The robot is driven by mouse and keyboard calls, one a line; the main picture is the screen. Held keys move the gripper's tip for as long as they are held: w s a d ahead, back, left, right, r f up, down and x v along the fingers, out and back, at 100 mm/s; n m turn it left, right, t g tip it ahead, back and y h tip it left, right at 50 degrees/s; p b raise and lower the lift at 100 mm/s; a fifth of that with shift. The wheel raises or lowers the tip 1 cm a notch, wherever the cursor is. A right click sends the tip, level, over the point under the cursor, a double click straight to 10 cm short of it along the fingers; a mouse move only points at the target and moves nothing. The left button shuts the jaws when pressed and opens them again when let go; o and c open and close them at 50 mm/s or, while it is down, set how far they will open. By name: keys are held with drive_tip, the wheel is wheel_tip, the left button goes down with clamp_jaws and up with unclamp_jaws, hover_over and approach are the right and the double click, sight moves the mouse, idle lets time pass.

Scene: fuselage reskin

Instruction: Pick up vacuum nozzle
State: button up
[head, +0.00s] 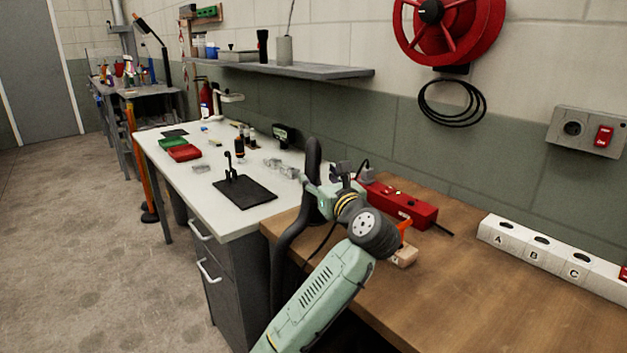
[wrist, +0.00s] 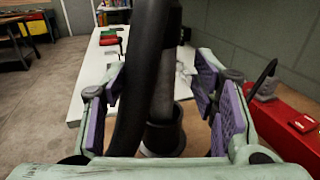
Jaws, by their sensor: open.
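The vacuum nozzle (wrist: 167,105) is a dark upright tube with a wider collar at its lower end, seen in the middle of the wrist view. A black hose (wrist: 140,95) runs upright just left of it. In the head view the hose (head: 313,155) arches up at the left edge of the wooden bench and hangs down in front. My gripper (wrist: 158,95) is open, with purple-padded fingers to the left and right of the nozzle and hose. Gaps show on both sides, so the pads do not appear to press on it. In the head view my arm partly hides the nozzle.
A red box (head: 405,205) lies right of my gripper on the wooden bench (head: 480,285). A white socket block (head: 540,255) lies at the back right. The white table (head: 205,205) on the left holds a black mat (head: 255,192) and small items.

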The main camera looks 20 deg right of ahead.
sight(316, 171)
drive_tip(key=w+p, duration=0.1)
drive_tip(key=w, duration=0.1)
drive_tip(key=w+p, duration=0.1)
drive_tip(key=w, duration=0.1)
drive_tip(key=shift+w+r, duration=0.2)
drive_tip(key=shift+w, duration=0.45)
clamp_jaws()
